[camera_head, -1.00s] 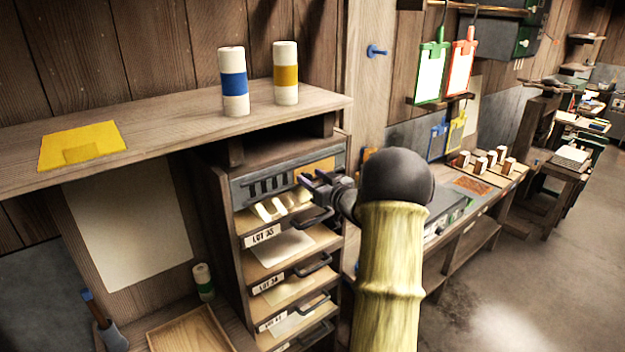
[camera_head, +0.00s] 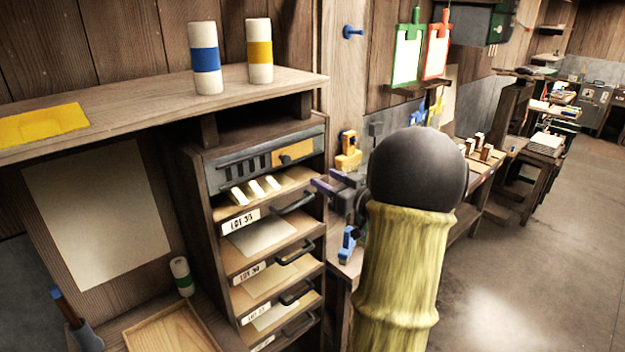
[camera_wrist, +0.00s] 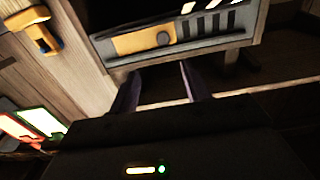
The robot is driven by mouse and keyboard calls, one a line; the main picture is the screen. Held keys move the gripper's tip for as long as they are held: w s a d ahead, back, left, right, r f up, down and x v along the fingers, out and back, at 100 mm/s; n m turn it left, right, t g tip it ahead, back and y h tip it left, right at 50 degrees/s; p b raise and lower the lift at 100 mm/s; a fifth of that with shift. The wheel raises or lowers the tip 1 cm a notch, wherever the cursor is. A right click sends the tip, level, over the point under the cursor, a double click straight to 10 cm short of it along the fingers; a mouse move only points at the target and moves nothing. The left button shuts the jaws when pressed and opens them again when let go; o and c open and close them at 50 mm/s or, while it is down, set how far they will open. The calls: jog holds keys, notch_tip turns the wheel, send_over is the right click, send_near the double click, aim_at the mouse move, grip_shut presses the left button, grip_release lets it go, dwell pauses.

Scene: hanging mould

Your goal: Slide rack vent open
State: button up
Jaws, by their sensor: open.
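The rack vent (camera_head: 232,169) is a grey panel across the top of the wooden rack. It has several dark slots on its left and a yellow-orange slide plate (camera_head: 297,152) with a dark knob (camera_head: 285,159) on its right. The slots I see look uncovered. My gripper (camera_head: 327,180) is open and empty, to the right of the knob and apart from it. In the wrist view the vent appears inverted along the top, with the knob (camera_wrist: 163,38) beyond my two separated fingertips (camera_wrist: 158,76).
Below the vent, the rack holds labelled trays with dark handles (camera_head: 295,203) that stick out. A shelf (camera_head: 150,105) with two banded cylinders overhangs the rack. A yellow fixture (camera_head: 348,152) and a blue one (camera_head: 347,243) are close to my gripper. Open floor lies at the right.

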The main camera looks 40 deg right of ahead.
jog(key=s, duration=0.3)
jog(key=shift+w, duration=0.2)
dwell(0.3)
jog(key=shift+a, duration=0.1)
jog(key=w+a+f+m+g+h, duration=0.1)
jog(key=w+a+f+g+h, duration=0.1)
jog(key=a+f+g, duration=0.3)
jog(key=w+a+f+m+g+h, duration=0.1)
jog(key=w+a+f+h, duration=0.1)
jog(key=a+f, duration=0.35)
jog(key=s+a+f+g+y, duration=0.1)
jog(key=s+a+f+g, duration=0.3)
jog(key=s+a, duration=0.4)
jog(key=s+a+f+n+g+y, duration=0.1)
jog(key=s+a+f+g, duration=0.3)
jog(key=s+a, duration=0.4)
jog(key=a+g, duration=0.1)
jog(key=a, duration=0.4)
jog(key=shift+s, duration=0.15)
